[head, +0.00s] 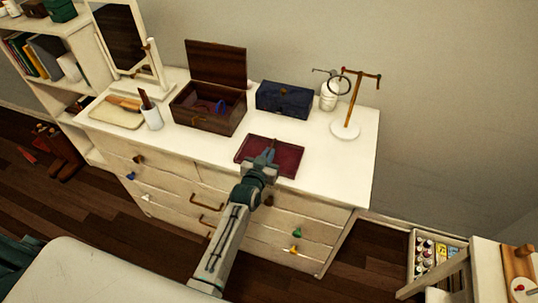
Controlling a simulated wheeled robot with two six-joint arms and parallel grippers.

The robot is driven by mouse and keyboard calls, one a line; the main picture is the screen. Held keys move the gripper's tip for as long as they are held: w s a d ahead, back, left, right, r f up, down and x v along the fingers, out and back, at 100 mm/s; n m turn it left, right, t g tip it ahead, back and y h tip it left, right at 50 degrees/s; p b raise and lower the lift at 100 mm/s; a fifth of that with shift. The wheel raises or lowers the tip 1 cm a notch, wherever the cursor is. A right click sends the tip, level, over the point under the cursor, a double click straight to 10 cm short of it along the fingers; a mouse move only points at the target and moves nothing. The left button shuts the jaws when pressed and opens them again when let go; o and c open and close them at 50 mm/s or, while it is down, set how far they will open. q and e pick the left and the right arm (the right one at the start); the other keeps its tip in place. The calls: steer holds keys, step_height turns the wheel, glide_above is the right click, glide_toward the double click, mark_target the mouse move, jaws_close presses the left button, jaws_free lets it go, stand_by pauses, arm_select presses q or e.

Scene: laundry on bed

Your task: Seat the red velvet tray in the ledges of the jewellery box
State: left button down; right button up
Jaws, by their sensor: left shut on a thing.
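The red velvet tray (285,158) is a flat, dark red rectangle at the front edge of the white dresser top. My left gripper (268,154) reaches over it from the front and is shut on it near its middle. I cannot tell whether the tray rests on the dresser or is slightly raised. The jewellery box (208,118) is dark wood and stands open behind and to the left of the tray, its lid raised at the back. Small blue and red items show inside it. The ledges are too small to make out. My right gripper is not in view.
A dark blue box (284,98) stands behind the tray. A jewellery stand (346,130) and white jar (329,96) are to the right. A white cup (152,118), a beige tray (117,114) and a mirror (130,45) are left. The dresser top (205,145) is clear before the box.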

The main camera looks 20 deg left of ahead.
arm_select(q)
steer(key=shift+r, duration=0.15)
steer(key=shift+r+b, duration=0.3)
steer(key=shift+r, duration=0.25)
step_height(320, 180, up, 2)
steer(key=shift+b, duration=0.45)
steer(key=s+a+r+b, duration=0.1)
steer(key=s+a+b, duration=0.3)
steer(key=s+a, duration=0.65)
steer(key=s+d+r, duration=0.5)
steer(key=s+d, duration=0.4)
steer(key=shift+d+r+y, duration=0.15)
steer(key=shift+r+y, duration=0.15)
steer(key=shift+r, duration=0.05)
steer(key=shift+s, duration=0.15)
